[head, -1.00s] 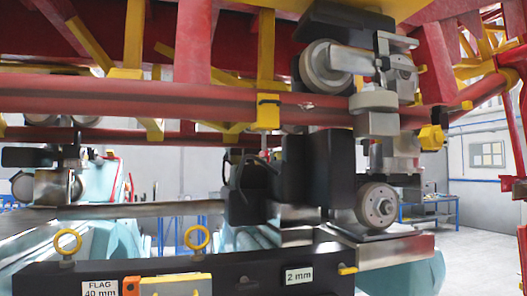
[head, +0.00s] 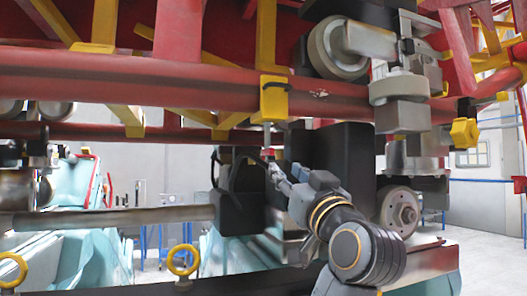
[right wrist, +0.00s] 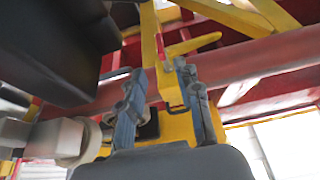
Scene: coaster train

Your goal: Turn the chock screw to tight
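A yellow block (head: 274,97) is clamped on the long red rail, with a thin stem hanging below it and a small red part (head: 268,155) at the lower end. I cannot tell for sure which piece is the chock screw. My right gripper (head: 273,172) is just below the red part, reaching up from the lower right. In the right wrist view my right gripper (right wrist: 158,88) has its two fingers apart. A yellow piece (right wrist: 170,88) shows between and beyond them, with a yellow bar (right wrist: 194,45) above. No grip on anything is visible. My left gripper is out of view.
A black box (head: 345,155) and a metal wheel (head: 398,210) stand close behind and right of my right arm. The red rail (head: 150,88) crosses above it. A grey bar (head: 110,218) and a yellow ring (head: 183,260) are at the lower left.

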